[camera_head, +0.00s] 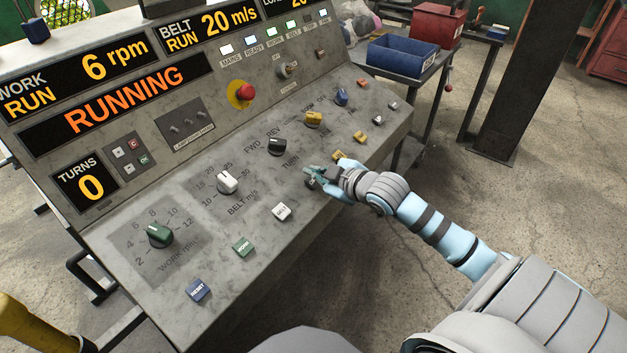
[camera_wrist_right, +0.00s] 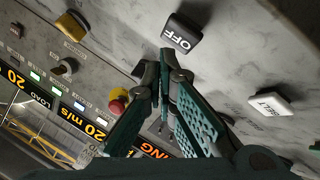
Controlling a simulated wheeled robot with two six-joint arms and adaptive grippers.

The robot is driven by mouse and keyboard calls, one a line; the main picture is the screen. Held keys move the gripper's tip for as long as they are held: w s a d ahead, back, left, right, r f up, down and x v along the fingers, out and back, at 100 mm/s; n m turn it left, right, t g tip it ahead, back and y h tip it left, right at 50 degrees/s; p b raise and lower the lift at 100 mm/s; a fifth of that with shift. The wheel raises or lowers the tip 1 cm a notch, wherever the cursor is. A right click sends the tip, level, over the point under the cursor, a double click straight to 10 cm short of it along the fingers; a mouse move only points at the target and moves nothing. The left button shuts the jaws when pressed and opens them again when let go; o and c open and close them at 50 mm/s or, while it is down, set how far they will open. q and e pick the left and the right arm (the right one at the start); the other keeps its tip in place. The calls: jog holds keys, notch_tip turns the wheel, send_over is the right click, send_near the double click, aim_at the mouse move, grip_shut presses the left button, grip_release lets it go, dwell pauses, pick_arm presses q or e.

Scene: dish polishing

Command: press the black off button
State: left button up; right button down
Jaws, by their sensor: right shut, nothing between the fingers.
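The black OFF button (camera_wrist_right: 183,32) is a rounded block with white lettering on the grey panel, clear in the right wrist view. In the head view my right gripper covers its place in the front row, so I cannot make it out surely there. My right gripper (camera_head: 310,174) is over the front part of the console, between the white button (camera_head: 281,211) and a yellow button (camera_head: 338,156). In the wrist view its closed teal fingers (camera_wrist_right: 165,62) are empty, with the tips just beside the OFF button. I cannot tell whether they touch. My left gripper is not in view.
The console has a red mushroom button (camera_head: 241,94), a black knob (camera_head: 277,146), a white knob (camera_head: 227,182) and a green knob (camera_head: 159,235). A green button (camera_head: 243,247) and blue RESET button (camera_head: 198,290) sit at the front. A blue bin (camera_head: 402,55) stands beyond.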

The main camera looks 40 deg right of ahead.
jog(key=shift+w+f, duration=0.15)
jog(key=shift+f, duration=0.25)
jog(key=shift+w+a+f+b, duration=0.15)
jog(key=shift+f+b, duration=0.3)
jog(key=shift+f, duration=0.05)
dwell(0.8)
jog(key=shift+s+r+p, duration=0.3)
jog(key=shift+r+p, duration=0.65)
jog(key=shift+p, duration=0.35)
jog(key=r+p, duration=0.1)
jog(key=p, duration=0.1)
jog(key=s+r+p, duration=0.1)
jog(key=r+p, duration=0.2)
jog(key=p, duration=0.1)
jog(key=shift+s+d+r, duration=0.3)
jog(key=shift+d+r, duration=0.05)
jog(key=shift+d, duration=0.05)
